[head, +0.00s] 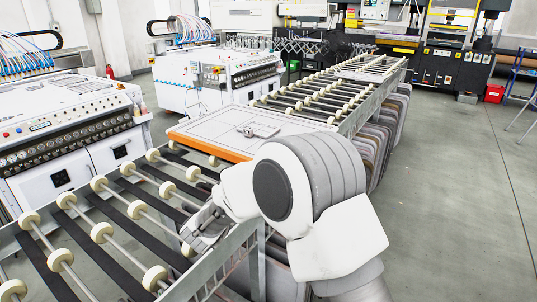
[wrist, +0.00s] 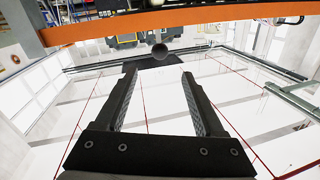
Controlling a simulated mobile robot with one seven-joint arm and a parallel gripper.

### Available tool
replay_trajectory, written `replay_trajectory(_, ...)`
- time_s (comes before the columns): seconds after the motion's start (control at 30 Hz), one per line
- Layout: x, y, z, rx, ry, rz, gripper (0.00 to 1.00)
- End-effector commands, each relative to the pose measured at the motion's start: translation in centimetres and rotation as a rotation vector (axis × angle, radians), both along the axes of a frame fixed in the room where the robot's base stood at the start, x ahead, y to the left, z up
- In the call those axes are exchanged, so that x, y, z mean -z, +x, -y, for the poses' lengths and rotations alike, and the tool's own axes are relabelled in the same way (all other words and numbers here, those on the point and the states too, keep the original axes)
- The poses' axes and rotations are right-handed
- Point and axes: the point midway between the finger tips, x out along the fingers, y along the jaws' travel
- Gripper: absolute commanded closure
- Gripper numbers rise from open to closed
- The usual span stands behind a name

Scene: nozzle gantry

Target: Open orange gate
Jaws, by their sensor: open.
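The orange gate shows in the head view as an orange front edge (head: 207,147) along a flat white panel (head: 240,132) set in the conveyor line. A small grey fitting (head: 259,131) lies on the panel. In the wrist view the orange edge (wrist: 180,19) runs across the top, beyond the fingertips. A dark round knob-like part (wrist: 159,50) sits just below it, in line with the gap between the fingers. My gripper (wrist: 158,72) is open and empty, apart from the orange edge. In the head view my arm partly hides the gripper and the panel's right end.
The near conveyor with cream rollers (head: 101,232) and dark belts lies under and left of my arm. Another roller section (head: 330,95) continues behind the panel. White machines (head: 60,130) stand at left. The floor (head: 450,200) at right is clear.

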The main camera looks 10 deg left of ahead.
Motion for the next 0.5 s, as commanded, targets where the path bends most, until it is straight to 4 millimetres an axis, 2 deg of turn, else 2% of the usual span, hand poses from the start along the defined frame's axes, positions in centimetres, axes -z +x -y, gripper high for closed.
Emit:
replay_trajectory(0.03, 0.1, 1.3, 0.4, 0.004, 0.001, 0.000, 0.29)
replay_trajectory(0.3, 0.1, 7.1, 1.2, 0.003, 0.000, 0.001, 0.29)
replay_trajectory(0.5, 0.1, 10.5, 1.5, 0.001, 0.001, 0.000, 0.29)
